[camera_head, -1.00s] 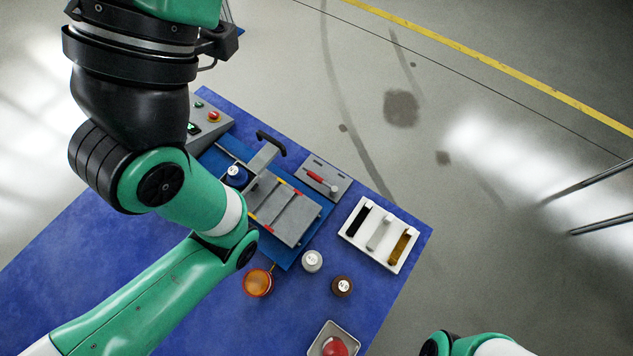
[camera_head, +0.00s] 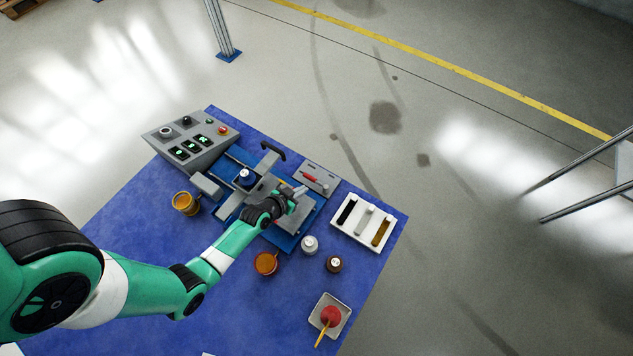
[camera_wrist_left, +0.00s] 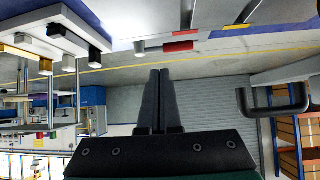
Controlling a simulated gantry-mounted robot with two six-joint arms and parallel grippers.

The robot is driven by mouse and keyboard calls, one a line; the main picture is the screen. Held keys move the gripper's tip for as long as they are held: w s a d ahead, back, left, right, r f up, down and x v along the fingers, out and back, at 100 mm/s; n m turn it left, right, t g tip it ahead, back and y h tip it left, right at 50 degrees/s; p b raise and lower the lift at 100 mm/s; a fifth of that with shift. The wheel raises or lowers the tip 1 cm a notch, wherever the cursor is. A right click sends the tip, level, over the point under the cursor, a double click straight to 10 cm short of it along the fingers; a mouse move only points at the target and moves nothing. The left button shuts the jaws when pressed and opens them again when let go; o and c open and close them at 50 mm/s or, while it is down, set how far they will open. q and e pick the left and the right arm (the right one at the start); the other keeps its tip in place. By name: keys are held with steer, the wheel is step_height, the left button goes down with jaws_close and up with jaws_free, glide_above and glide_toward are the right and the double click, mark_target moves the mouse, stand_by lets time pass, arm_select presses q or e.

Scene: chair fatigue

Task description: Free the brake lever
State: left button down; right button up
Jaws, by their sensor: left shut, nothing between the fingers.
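A grey plate (camera_head: 328,187) with a red-handled lever (camera_head: 312,177) sits at the far right of the blue fixture. A black bent handle (camera_head: 272,149) stands at the fixture's back; it also shows at the right of the left wrist view (camera_wrist_left: 275,101). I cannot tell for sure which of these is the brake lever. My left gripper (camera_head: 290,198) is over the fixture, just in front of the red-handled lever and apart from the black handle. Its fingers (camera_wrist_left: 154,75) are shut and empty in the left wrist view. The gripper hides part of the fixture. My right gripper is out of view.
A control box (camera_head: 190,140) stands at the back left. A white tray (camera_head: 345,236) with black, grey and yellow pieces is at the right. Orange pots (camera_head: 265,264), small jars (camera_head: 309,244) and a tray with a red item (camera_head: 330,316) stand in front.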

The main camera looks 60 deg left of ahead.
mark_target(314, 180)
arm_select(q)
steer(key=shift+n+g+y, duration=0.3)
steer(key=shift+n+g, duration=0.2)
steer(key=s, duration=0.2)
steer(key=s+p, duration=0.1)
steer(key=s, duration=0.1)
steer(key=shift+a+f, duration=0.1)
steer(key=shift+a, duration=0.25)
steer(key=shift+w+a, duration=0.1)
steer(key=shift+a, duration=0.1)
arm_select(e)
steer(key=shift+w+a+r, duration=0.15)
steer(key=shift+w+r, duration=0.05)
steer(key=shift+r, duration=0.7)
arm_select(q)
steer(key=shift+f, duration=0.1)
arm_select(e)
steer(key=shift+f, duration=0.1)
